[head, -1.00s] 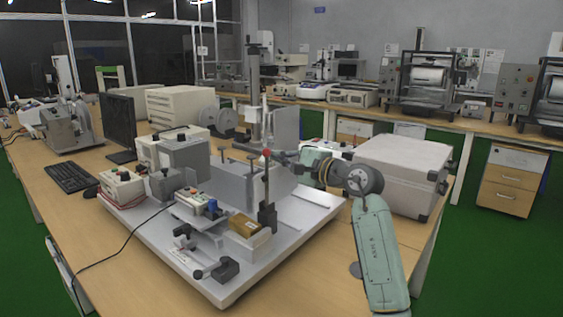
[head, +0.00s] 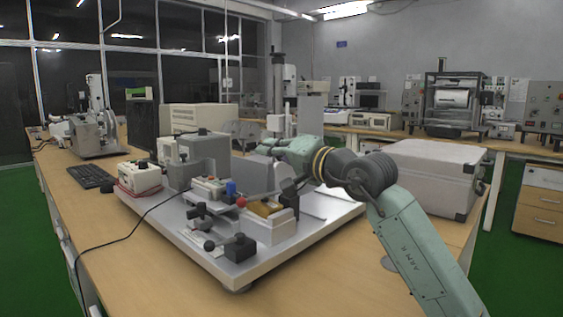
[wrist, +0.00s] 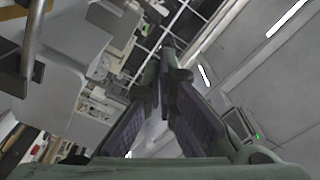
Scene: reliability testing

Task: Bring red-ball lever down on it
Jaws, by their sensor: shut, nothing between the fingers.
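The red-ball lever is lowered in the head view. Its red ball (head: 241,202) sits low beside the gold-brown block (head: 264,208), and its rod is hard to make out. A dark upright post (head: 288,190) stands just right of the block. My gripper (head: 266,150) is above and behind the ball, apart from it, reaching in from the right. In the wrist view my gripper (wrist: 166,70) has its fingers together with nothing between them. The lever is not identifiable in the wrist view.
The fixture stands on a white base plate (head: 325,214). A second lever with a dark ball (head: 209,245) and a black block (head: 240,247) are at its front. A grey case (head: 432,172) stands right, near my arm.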

